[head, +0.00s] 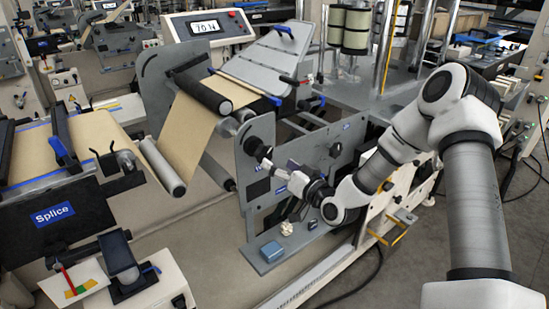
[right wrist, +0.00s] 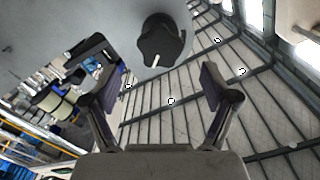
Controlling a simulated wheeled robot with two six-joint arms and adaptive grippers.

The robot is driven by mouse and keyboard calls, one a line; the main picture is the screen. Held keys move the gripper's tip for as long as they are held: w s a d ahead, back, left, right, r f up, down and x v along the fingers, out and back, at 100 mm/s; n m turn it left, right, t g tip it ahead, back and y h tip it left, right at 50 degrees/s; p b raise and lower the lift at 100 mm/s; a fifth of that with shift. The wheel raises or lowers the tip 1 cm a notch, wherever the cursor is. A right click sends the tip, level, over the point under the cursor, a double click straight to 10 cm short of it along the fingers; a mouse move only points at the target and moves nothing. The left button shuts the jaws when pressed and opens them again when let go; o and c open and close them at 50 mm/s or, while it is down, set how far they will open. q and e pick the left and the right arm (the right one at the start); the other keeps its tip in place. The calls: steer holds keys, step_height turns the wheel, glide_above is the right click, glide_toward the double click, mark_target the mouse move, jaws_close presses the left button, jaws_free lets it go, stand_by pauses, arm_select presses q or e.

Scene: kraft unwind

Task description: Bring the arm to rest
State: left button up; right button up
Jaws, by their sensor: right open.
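My right arm comes in from the right in the head view, with its right gripper (head: 294,188) in front of the grey side plate of the unwind stand (head: 252,180). In the right wrist view, the right gripper (right wrist: 158,88) has its two dark fingers spread wide, with nothing between them. A black knob (right wrist: 161,42) with a white mark sits on a pale grey surface beyond the fingertips, apart from them. In the head view, a black knob (head: 254,147) shows on the side plate, up and left of the gripper. My left gripper is in neither view.
Brown web (head: 190,135) runs over rollers to the left. A splice table (head: 50,150) stands far left, a display (head: 207,27) at the top.

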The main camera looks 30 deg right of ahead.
steer(key=shift+f, duration=0.1)
steer(key=s+a+f+n+g+y, duration=0.1)
steer(key=s+a+f+n+g, duration=0.1)
steer(key=s+a+f+g, duration=0.65)
steer(key=s+a+f+n+y, duration=0.15)
steer(key=a+f, duration=0.35)
steer(key=f, duration=0.9)
steer(key=s+f+g+h, duration=0.2)
steer(key=s+f+g, duration=0.2)
steer(key=s, duration=0.8)
steer(key=s+f+g+h, duration=0.1)
steer(key=s+f+g, duration=0.4)
steer(key=s, duration=0.8)
steer(key=shift+a+f+h, duration=0.2)
steer(key=shift+a+h, duration=0.15)
steer(key=shift+a, duration=0.05)
steer(key=shift+w+g, duration=0.1)
steer(key=shift+g, duration=0.15)
